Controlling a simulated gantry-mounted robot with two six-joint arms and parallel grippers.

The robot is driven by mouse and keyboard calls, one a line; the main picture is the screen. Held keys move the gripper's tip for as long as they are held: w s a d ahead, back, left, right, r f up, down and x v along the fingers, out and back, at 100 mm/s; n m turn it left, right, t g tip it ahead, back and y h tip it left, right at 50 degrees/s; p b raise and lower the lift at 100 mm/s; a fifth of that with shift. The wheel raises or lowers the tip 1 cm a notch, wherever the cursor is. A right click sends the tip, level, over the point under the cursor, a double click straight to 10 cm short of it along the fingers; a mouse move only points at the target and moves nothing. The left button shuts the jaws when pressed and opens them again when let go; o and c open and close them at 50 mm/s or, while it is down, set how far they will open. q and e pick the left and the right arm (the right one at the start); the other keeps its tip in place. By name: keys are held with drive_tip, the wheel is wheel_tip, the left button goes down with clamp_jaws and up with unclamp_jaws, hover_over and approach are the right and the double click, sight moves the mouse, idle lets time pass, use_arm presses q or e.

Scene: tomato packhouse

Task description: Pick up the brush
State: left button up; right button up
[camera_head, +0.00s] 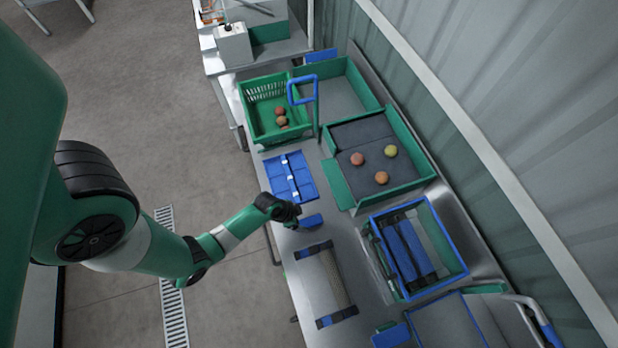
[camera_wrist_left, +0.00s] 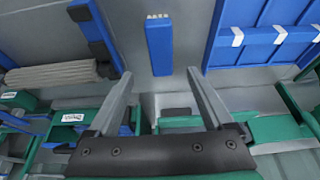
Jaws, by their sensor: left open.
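A small blue block-shaped thing, which looks like the brush (camera_head: 311,221), lies on the metal table just beside my left gripper (camera_head: 288,213). In the left wrist view the brush (camera_wrist_left: 159,45) lies lengthwise ahead of the fingers, with a pale marked end at the top. The left gripper's two grey fingers (camera_wrist_left: 158,74) are spread wide and empty. The brush lies beyond the tips, roughly in line with the gap between them, and appears apart from them. My right gripper is in neither view.
A blue panelled tray (camera_head: 279,170) lies behind the gripper. A grey ribbed mat with blue ends (camera_head: 324,284) lies in front. Green crates (camera_head: 249,103) and a divided green tray (camera_head: 342,186) hold round fruit. A blue-rimmed crate (camera_head: 459,254) stands right. Bare table surrounds the brush.

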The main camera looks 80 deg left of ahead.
sight(308, 222)
use_arm(q)
drive_tip(key=b+x, duration=0.2)
drive_tip(key=x, duration=0.2)
drive_tip(key=shift+f, duration=0.1)
drive_tip(key=b+x, duration=0.2)
drive_tip(key=x, duration=0.2)
drive_tip(key=shift+s+a+f, duration=0.1)
drive_tip(key=shift+s+f, duration=0.05)
drive_tip(key=shift+f, duration=0.35)
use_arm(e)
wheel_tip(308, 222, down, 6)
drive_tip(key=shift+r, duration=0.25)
use_arm(q)
drive_tip(key=shift+f, duration=0.25)
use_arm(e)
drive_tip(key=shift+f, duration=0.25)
use_arm(q)
clamp_jaws()
